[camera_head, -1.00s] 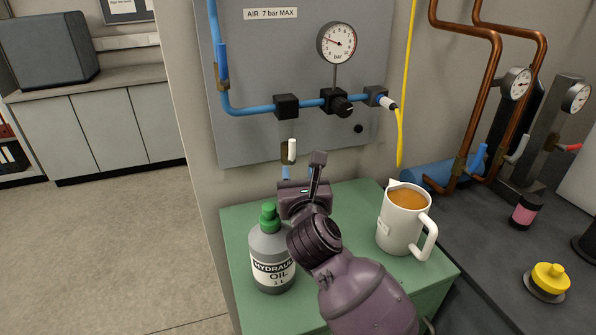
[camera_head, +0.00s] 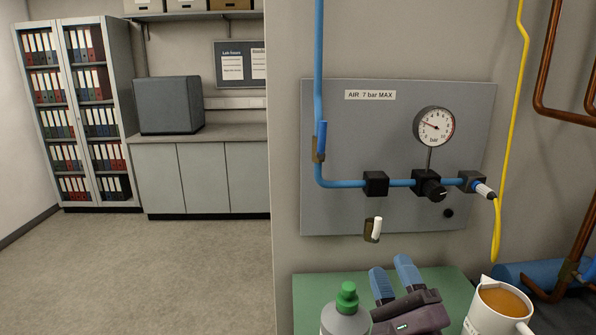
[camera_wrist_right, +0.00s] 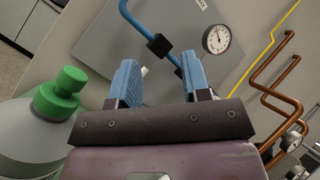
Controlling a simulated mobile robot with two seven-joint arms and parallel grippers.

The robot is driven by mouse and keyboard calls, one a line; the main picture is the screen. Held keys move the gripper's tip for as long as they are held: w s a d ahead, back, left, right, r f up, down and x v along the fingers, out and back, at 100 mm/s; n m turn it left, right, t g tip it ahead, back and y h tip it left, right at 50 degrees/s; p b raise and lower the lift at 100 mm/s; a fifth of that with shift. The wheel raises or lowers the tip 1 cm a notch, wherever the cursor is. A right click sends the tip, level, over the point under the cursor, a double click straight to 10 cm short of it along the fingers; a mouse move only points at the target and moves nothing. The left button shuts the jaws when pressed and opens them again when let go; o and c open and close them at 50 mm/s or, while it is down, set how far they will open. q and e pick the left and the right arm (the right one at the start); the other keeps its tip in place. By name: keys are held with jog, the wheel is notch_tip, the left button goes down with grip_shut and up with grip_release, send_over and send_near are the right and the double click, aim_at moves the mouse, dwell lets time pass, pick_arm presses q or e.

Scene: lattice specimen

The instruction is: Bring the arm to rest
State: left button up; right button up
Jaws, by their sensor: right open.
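My right gripper (camera_head: 394,282) stands at the bottom of the head view, above the green cabinet top (camera_head: 315,290). Its two blue-padded fingers are apart with nothing between them. It also shows open in the right wrist view (camera_wrist_right: 165,85), its fingers pointing towards the grey air panel. My left gripper is not in view.
A grey oil bottle with a green cap (camera_head: 347,297) stands close on the left of my right gripper. A white jug of amber liquid (camera_head: 500,305) stands on its right. The air panel (camera_head: 340,135) with gauge (camera_head: 434,127) and blue pipe is behind. Open floor (camera_head: 150,270) lies left.

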jog(key=s+f+n+g+y, duration=0.1)
jog(key=s+f+n+g, duration=0.45)
jog(key=f+n, duration=0.35)
jog(key=s+f+n+g+y, duration=0.1)
jog(key=s+f+n+g, duration=0.5)
jog(key=n, duration=0.4)
jog(key=s+d+f+n+g+h, duration=0.2)
jog(key=s+d+f+g+h, duration=0.65)
jog(key=s+d+f, duration=0.35)
jog(key=w+f+n+t, duration=0.1)
jog(key=w+f+t, duration=0.5)
jog(key=f+t, duration=0.2)
jog(key=shift+w+d+f, duration=0.15)
jog(key=shift+w+f, duration=0.05)
jog(key=shift+f, duration=0.3)
jog(key=shift+y, duration=0.25)
